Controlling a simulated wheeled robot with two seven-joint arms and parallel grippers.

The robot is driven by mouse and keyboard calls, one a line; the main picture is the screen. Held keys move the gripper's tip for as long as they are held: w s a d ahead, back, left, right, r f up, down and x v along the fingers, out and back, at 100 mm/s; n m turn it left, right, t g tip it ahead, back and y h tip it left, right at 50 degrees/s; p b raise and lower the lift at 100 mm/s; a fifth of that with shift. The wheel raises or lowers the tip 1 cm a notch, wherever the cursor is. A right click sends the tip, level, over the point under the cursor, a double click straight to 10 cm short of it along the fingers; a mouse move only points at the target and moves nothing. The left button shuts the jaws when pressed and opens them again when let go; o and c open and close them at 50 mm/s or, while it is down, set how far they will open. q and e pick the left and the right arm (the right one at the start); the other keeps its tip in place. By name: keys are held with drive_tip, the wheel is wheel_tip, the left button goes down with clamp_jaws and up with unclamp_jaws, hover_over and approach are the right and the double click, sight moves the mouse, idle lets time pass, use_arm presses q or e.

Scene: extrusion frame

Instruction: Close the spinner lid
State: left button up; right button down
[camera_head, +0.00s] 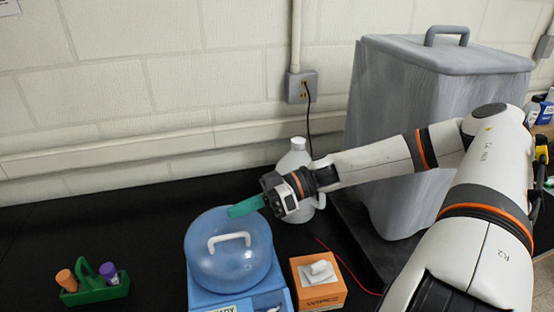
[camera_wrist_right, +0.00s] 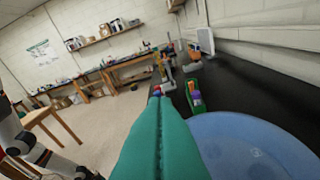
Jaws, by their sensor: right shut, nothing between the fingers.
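The spinner lid (camera_head: 221,271) is a translucent blue dome with a white handle (camera_head: 228,239) on top. It sits down over the blue spinner base (camera_head: 266,290) at the bottom middle of the head view. In the right wrist view the lid's blue surface (camera_wrist_right: 255,148) fills the lower right. My right gripper (camera_head: 232,211) has long green fingers, shut and empty. Its fingertips are at the lid's upper back edge, behind the handle; I cannot tell whether they touch the lid. The fingers also show in the right wrist view (camera_wrist_right: 156,95). My left gripper is not in view.
An orange and white wipes box (camera_head: 318,284) stands right of the spinner. A white jug (camera_head: 295,165) is behind my right wrist. A large grey lidded container (camera_head: 400,110) stands at right. A green rack (camera_head: 95,288) with capped tubes is at left. Black bench is free between.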

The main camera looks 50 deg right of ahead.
drive_tip(key=b+v, duration=0.1)
drive_tip(key=v, duration=0.7)
drive_tip(key=shift+r, duration=0.2)
drive_tip(key=shift+s, duration=0.15)
